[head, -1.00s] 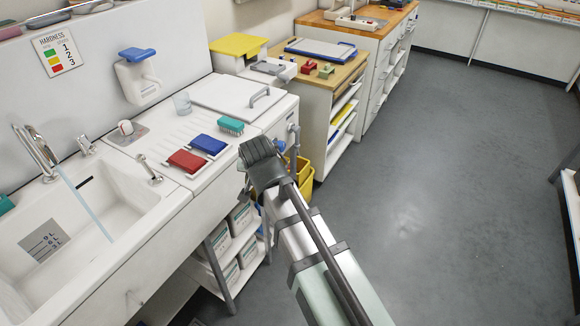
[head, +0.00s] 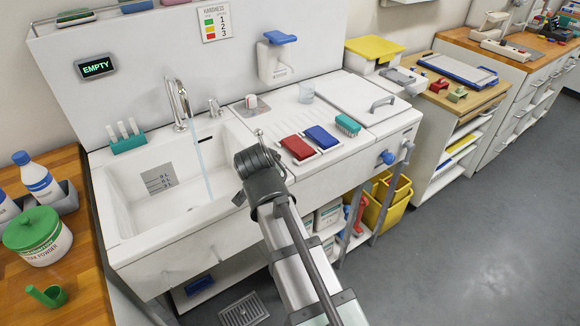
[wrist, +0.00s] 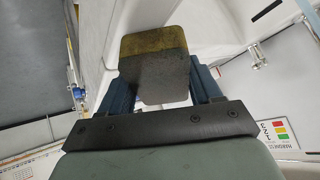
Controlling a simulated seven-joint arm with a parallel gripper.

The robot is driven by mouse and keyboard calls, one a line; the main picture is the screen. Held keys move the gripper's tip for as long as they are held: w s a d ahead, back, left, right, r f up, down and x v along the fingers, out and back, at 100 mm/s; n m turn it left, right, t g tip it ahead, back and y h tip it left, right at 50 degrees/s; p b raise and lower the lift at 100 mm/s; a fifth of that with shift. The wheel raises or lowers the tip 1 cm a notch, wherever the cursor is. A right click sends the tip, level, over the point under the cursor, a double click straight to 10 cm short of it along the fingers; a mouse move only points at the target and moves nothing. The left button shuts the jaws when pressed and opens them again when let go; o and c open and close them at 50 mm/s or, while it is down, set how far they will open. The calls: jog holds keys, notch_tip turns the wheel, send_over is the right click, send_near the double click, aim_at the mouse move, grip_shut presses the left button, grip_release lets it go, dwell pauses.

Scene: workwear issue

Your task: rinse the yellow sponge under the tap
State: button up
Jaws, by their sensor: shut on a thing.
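In the wrist view a sponge (wrist: 155,50), dull yellow at its far end and dark grey over the rest, is held between the blue fingers of my gripper (wrist: 160,88). In the head view my gripper (head: 240,196) is near the sink's right front edge, to the right of the water; my wrist hides most of the sponge there. The tap (head: 179,100) stands at the back of the white sink (head: 125,205). A thin stream of water (head: 203,165) runs from it into the basin. The sponge is apart from the stream.
Red (head: 296,148) and blue (head: 322,137) pads and a teal brush (head: 347,125) lie on the drainboard, right of the sink. A teal rack with white tubes (head: 126,141) is at the sink's back left. A sign (head: 97,67) reads EMPTY.

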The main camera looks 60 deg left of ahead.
jog(key=s+a+r+n+g+y, duration=0.1)
jog(key=s+a, duration=0.1)
jog(key=s, duration=0.5)
jog(key=s+a+r, duration=0.1)
jog(key=s+a, duration=0.2)
jog(key=s, duration=0.5)
jog(key=w+a+f, duration=0.2)
jog(key=a+f, duration=0.1)
jog(key=a, duration=1)
jog(key=shift+a, duration=0.15)
jog(key=shift+w, duration=0.25)
